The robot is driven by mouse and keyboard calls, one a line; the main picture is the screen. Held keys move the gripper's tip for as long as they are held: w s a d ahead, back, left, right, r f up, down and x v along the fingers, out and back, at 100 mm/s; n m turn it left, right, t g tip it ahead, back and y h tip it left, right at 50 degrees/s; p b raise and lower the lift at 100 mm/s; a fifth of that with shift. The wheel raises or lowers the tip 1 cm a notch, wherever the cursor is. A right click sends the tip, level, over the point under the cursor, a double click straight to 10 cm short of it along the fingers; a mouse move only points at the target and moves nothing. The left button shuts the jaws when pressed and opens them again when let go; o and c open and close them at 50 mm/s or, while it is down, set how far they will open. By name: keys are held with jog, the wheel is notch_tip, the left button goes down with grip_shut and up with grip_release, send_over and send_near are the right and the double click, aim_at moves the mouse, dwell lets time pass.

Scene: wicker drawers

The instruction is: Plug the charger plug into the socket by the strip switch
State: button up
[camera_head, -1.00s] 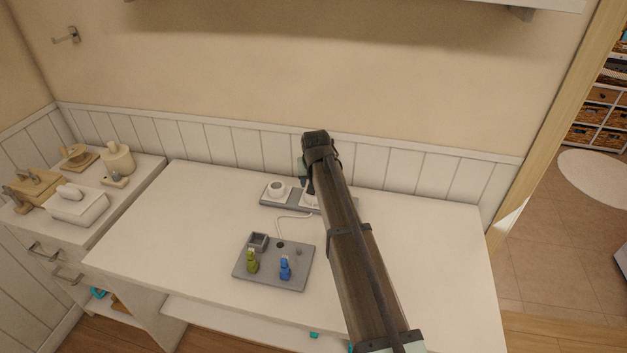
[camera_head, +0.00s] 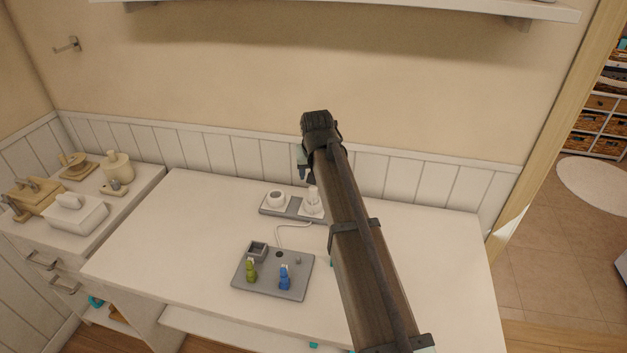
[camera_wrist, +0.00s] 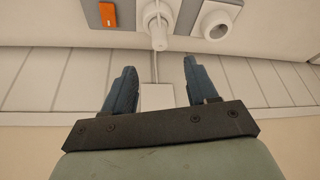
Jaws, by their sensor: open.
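The grey strip (camera_head: 293,208) lies at the back of the white table. It has a round white socket (camera_head: 276,198) on its left with nothing in it. The white charger plug (camera_head: 312,198) stands upright at the other socket, partly beside my arm. In the wrist view the plug (camera_wrist: 157,22) sits at the socket next to the orange strip switch (camera_wrist: 107,14); the empty socket (camera_wrist: 217,22) is on its other side. In the head view the switch is hidden by my arm. My gripper (camera_wrist: 160,66) is open, empty and apart from the plug; it also shows above the strip (camera_head: 303,168).
A grey tray (camera_head: 245,287) with a green piece (camera_head: 251,270), a blue piece (camera_head: 285,276) and a small square box (camera_head: 257,251) lies in front. A white cable (camera_head: 283,232) runs between strip and tray. The panelled wall (camera_head: 230,150) is close behind. The left tabletop is clear.

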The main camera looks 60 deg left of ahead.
jog(key=shift+v, duration=1.45)
